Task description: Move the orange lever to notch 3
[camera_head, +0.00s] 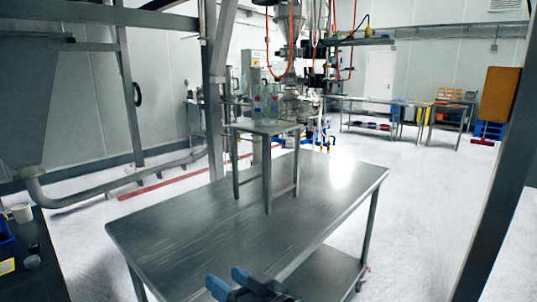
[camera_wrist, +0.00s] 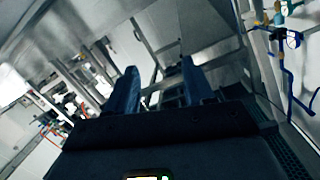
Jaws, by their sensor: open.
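I cannot make out an orange lever or numbered notches in either view. My gripper (camera_head: 229,281) is at the bottom of the head view, in front of the near edge of the steel table. Its two blue fingers also show in the wrist view (camera_wrist: 158,67), apart, with nothing visible held between them. The wrist view is tilted and shows metal framework beyond the fingers, with no lever that I can tell.
A bare steel table (camera_head: 235,215) fills the middle. A steel post (camera_head: 500,165) stands at right and a dark counter (camera_head: 45,270) at left. The floor right of the table is open.

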